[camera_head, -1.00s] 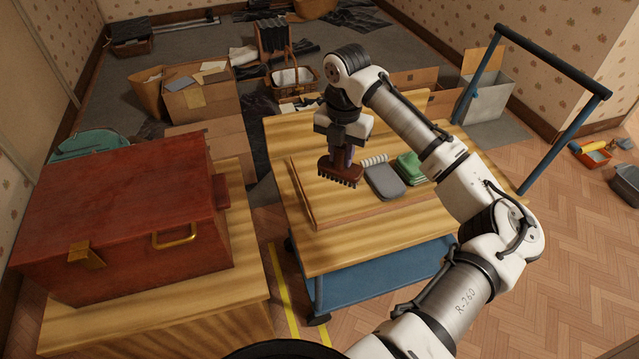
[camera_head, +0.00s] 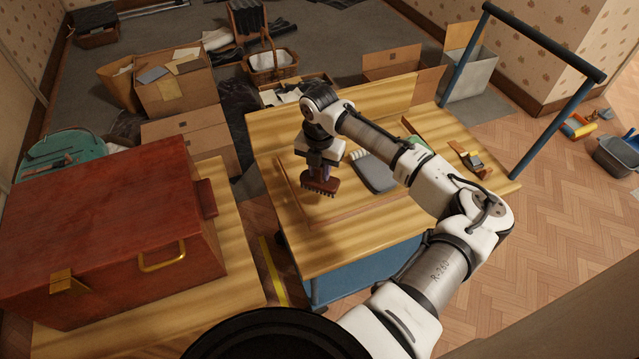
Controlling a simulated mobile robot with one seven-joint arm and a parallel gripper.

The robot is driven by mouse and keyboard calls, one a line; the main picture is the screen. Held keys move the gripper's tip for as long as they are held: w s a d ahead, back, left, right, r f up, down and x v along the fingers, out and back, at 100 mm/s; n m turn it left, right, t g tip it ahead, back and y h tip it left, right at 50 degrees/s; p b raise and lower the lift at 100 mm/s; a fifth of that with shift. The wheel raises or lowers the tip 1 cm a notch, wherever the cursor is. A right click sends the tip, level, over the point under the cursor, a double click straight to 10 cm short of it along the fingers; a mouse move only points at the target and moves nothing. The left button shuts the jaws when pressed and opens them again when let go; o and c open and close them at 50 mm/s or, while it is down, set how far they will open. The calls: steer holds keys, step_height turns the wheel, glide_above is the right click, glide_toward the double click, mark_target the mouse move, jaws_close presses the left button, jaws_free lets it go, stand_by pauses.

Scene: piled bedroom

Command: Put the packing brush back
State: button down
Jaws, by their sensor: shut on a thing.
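The packing brush (camera_head: 320,184) has a reddish-brown body and dark bristles pointing down. My gripper (camera_head: 322,170) is shut on it from above and holds it over the left part of a wooden board or tray on the trolley. I cannot tell how far the bristles are above the surface. The wooden tray (camera_head: 310,224) has a thin raised rim and lies on the trolley top (camera_head: 268,160). A grey flat item (camera_head: 376,174) and a small white ribbed item (camera_head: 358,155) lie to the right of the brush. My forearm hides part of the tray's right side.
A large red chest (camera_head: 110,225) with brass fittings stands on a wooden surface at left. Cardboard boxes (camera_head: 175,90) and a basket (camera_head: 272,66) stand behind. A small wooden tool (camera_head: 466,157) lies on the trolley's right side.

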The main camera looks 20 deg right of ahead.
mark_target(320, 186)
steer(key=shift+f+p, duration=0.3)
steer(key=shift+f, duration=3.1)
steer(key=shift+f, duration=0.2)
steer(key=c, duration=1.2)
jaws_free()
steer(key=shift+r, duration=0.15)
